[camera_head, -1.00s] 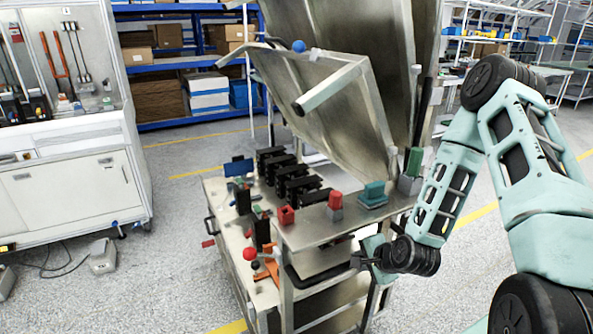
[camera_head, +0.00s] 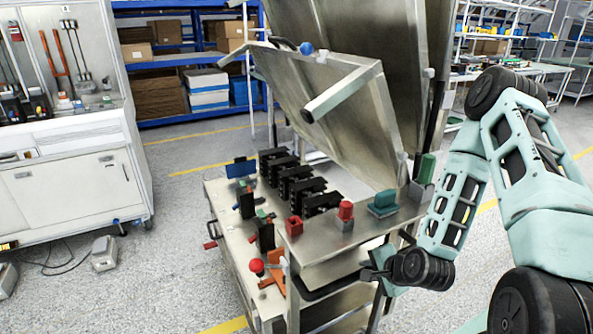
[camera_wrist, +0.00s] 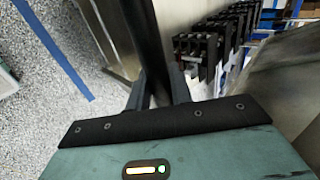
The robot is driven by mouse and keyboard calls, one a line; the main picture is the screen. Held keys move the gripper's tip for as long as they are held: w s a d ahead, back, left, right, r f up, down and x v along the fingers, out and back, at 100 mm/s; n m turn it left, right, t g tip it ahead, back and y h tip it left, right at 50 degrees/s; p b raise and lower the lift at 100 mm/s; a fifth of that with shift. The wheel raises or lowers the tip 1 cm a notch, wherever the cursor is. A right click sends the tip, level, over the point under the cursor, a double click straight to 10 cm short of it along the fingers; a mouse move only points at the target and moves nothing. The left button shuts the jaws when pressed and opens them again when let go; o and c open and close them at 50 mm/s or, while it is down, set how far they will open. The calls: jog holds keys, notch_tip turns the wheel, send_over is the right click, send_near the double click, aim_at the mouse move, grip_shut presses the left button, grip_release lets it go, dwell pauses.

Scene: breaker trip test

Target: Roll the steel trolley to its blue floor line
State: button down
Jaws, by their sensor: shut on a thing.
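The steel trolley (camera_head: 322,236) stands in the middle of the head view, with a raised, tilted steel panel (camera_head: 345,110) above its deck. Black breaker blocks and small red, green and teal parts sit on the deck. A black bar handle (camera_head: 322,291) runs along its near side. My gripper (camera_head: 370,274) is at the right end of that handle. In the wrist view my gripper (camera_wrist: 162,88) is shut on a dark bar, which appears to be the handle; the fingers partly hide it. A blue floor line (camera_wrist: 58,50) shows on the speckled floor left of the trolley in the wrist view.
A white tool cabinet (camera_head: 75,190) stands at the left, with a small grey box (camera_head: 104,254) and a cable on the floor before it. Blue shelving (camera_head: 190,65) with boxes is behind. Yellow floor lines (camera_head: 205,170) cross the floor. Open floor lies between cabinet and trolley.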

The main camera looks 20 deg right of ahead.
jog(key=shift+s+a+f+p, duration=0.1)
jog(key=shift+s+p, duration=0.3)
jog(key=shift+s, duration=0.1)
jog(key=s+p, duration=1)
jog(key=s, duration=1.3)
jog(key=shift+s+d+p, duration=0.2)
jog(key=shift+d+p, duration=0.1)
jog(key=shift+d, duration=0.1)
dwell(2.2)
jog(key=shift+w, duration=0.1)
jog(key=c, duration=1.2)
grip_release()
jog(key=shift+w, duration=0.1)
jog(key=shift+o, duration=0.2)
